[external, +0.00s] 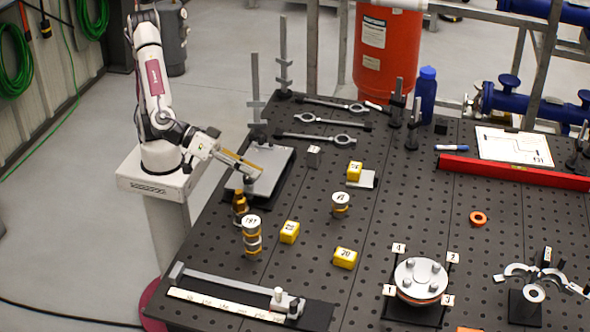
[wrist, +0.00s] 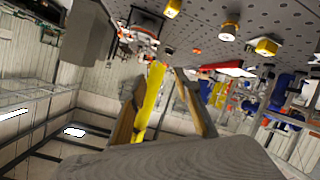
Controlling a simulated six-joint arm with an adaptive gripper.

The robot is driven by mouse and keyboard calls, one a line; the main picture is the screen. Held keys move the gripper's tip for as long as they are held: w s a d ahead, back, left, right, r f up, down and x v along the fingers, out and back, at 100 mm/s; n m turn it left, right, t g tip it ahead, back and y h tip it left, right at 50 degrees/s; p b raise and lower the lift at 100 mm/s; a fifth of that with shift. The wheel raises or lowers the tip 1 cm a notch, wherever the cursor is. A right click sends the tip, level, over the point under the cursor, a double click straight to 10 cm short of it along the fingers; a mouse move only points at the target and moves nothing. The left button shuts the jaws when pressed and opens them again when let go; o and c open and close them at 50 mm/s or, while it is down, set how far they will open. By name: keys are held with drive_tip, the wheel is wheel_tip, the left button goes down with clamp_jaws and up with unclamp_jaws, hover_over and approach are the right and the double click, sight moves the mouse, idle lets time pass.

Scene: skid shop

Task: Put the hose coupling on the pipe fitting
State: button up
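A small brown-and-brass piece (external: 240,204) stands on the dark bench by the front edge of a grey plate. A banded cylinder with a white numbered top (external: 251,235) stands just in front of it, and a shorter one (external: 340,204) stands farther right. I cannot tell for sure which are the hose coupling and the pipe fitting. My gripper (external: 256,172) is above the grey plate, behind and above the brass piece, pointing right. In the wrist view my gripper (wrist: 165,95) has its fingers apart, with a yellow strip beside the left finger; nothing is clearly held.
Yellow numbered blocks (external: 289,232) (external: 345,257) (external: 354,171) lie on the bench. A slide gauge (external: 235,292) lies at the front left, a bolted flange (external: 420,280) at the front right. Upright stands (external: 283,60) rise behind. An orange ring (external: 478,218) has clear bench around it.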

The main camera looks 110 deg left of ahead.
drive_tip(key=s+a+r+m+h, duration=0.2)
drive_tip(key=a+r+m+h, duration=0.3)
drive_tip(key=a+r+h, duration=0.15)
drive_tip(key=s+a+f+g+y, duration=0.3)
drive_tip(key=s+a+f, duration=0.3)
drive_tip(key=s+a, duration=0.5)
drive_tip(key=s+a+f+m+g+y, duration=0.1)
drive_tip(key=s+a+f+g+y, duration=0.2)
drive_tip(key=s+a+f, duration=0.4)
drive_tip(key=s+a+g, duration=0.1)
drive_tip(key=s+a, duration=0.2)
drive_tip(key=a, duration=0.3)
drive_tip(key=shift+s+g+y, duration=0.35)
drive_tip(key=shift+g, duration=0.05)
